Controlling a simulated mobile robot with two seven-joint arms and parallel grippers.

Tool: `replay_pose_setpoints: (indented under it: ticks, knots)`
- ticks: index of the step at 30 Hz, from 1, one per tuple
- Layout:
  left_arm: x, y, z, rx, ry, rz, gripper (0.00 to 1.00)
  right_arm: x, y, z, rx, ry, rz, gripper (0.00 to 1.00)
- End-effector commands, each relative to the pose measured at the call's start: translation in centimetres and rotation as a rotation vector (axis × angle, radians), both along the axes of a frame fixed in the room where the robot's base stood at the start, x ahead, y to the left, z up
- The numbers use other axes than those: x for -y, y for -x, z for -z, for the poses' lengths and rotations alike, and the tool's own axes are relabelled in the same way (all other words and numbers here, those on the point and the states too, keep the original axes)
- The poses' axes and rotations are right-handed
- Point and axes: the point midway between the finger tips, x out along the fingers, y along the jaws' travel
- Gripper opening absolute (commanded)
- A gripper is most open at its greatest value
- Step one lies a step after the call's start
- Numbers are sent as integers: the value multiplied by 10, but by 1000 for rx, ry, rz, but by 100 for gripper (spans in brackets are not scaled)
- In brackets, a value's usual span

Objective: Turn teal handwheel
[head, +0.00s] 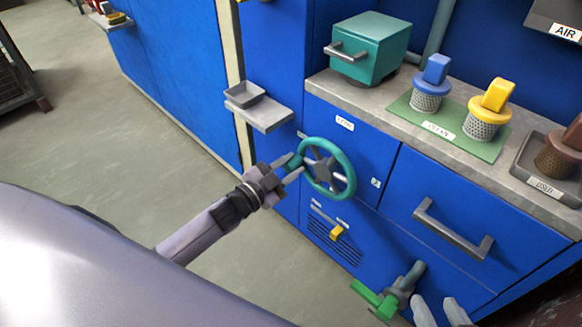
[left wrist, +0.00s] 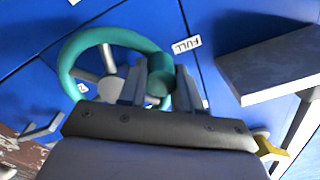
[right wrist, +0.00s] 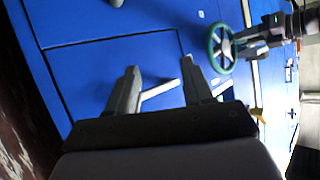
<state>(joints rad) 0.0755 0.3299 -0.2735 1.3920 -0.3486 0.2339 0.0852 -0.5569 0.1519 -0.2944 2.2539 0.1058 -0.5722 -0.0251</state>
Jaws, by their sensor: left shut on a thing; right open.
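The teal handwheel (head: 347,159) is mounted on the blue cabinet front, with a grey hub and spokes. My right gripper (head: 437,312) is at the bottom right of the head view. In the right wrist view my right gripper (right wrist: 162,90) is open and empty, with the handwheel (right wrist: 213,50) further off to the right.
A drawer handle (head: 450,230) and a green-handled valve (head: 372,298) stick out near my right gripper. The counter bears a teal box (head: 370,45), a green mat (head: 408,121) with strainers, and a tray (head: 520,165).

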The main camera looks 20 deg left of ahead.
Motion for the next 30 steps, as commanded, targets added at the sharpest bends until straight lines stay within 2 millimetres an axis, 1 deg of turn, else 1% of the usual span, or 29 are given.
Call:
replay_pose_setpoints:
  ticks: [1, 9, 17, 28, 29, 30]
  knots:
    - [1, 0, -9, 20, -23, 5, 0, 2, 1, -3, 0, 12, 3, 51]
    - [1, 0, -17, 64, -143, 6, 0, 8, 3, -5, 3, 54, 10, 51]
    - [2, 0, -19, 81, -189, 6, 0, 10, 4, -6, 6, 69, 13, 51]
    - [2, 0, -20, 86, -195, 8, 0, 11, 4, -5, 6, 71, 13, 51]
    - [2, 0, -20, 86, -195, 8, 36, 11, 4, -5, 5, 71, 13, 51]
    - [2, 0, -20, 85, -195, 7, 49, 11, 4, -5, 5, 71, 13, 51]
